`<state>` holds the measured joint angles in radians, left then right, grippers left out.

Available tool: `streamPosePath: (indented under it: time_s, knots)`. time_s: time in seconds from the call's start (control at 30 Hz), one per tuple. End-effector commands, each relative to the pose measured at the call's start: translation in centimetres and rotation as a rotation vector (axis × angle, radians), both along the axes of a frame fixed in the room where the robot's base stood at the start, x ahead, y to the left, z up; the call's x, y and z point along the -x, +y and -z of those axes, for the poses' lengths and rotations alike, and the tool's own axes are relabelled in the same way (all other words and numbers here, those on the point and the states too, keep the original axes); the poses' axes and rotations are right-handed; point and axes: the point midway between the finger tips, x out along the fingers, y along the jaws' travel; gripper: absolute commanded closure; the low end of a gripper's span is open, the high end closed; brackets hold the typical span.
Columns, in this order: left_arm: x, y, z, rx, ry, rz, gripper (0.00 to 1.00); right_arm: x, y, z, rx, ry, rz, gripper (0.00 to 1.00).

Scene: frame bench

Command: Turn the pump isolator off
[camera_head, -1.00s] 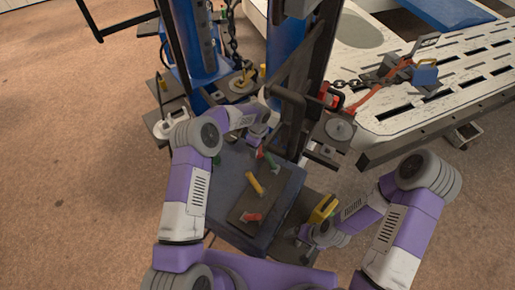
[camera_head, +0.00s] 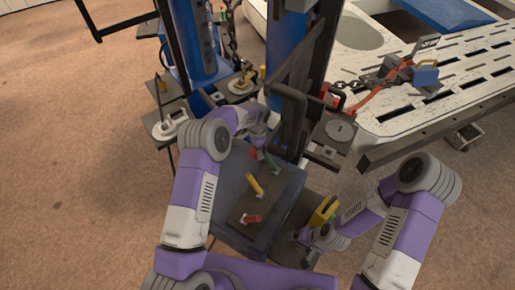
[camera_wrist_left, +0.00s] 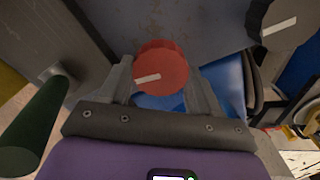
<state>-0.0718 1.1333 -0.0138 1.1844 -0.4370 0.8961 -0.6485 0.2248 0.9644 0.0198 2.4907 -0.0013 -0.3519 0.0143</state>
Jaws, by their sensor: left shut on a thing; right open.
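In the left wrist view, a round red knob (camera_wrist_left: 162,68) with a pale mark stands between the fingers of my left gripper (camera_wrist_left: 165,82). The gripper is shut on it, and the fingers hide its sides. The pale mark lies nearly level, slightly tilted. A dark knob (camera_wrist_left: 272,24) with a similar mark is at the upper right. In the head view my left gripper (camera_head: 262,138) is at the far part of the bench gear, mostly hidden by its own wrist. My right gripper (camera_head: 304,238) is open and low at the panel's right side.
A dark panel (camera_head: 238,207) carries a yellow handle (camera_head: 254,186) and a red handle (camera_head: 251,219). A green handle (camera_wrist_left: 35,125) is close left of my left gripper. A yellow part (camera_head: 323,211) is by my right gripper. Black frame posts (camera_head: 322,70) rise behind.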

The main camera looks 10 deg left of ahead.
Motion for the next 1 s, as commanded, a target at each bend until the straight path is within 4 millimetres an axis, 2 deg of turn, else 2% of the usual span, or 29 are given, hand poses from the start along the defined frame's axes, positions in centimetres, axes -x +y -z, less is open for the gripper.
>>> streamPosePath:
  time_s: [0.4, 0.93, 0.97, 1.0]
  knots:
    - [0.0, 0.07, 0.03, -0.001, 0.001, -0.177, 0.67, 0.0, 0.0, 0.12, 0.0, 0.0, 0.0, 0.11]
    - [0.01, 0.05, 0.03, 0.0, 0.001, -0.2, 0.67, -0.01, 0.0, 0.13, 0.0, 0.0, 0.0, 0.11]
    - [0.01, 0.05, 0.03, 0.0, 0.001, -0.2, 0.34, 0.01, 0.0, 0.13, 0.0, 0.0, 0.0, 0.11]
    - [0.02, 0.06, 0.03, 0.0, 0.001, -0.2, 0.28, 0.01, 0.0, 0.13, 0.0, 0.0, 0.0, 0.11]
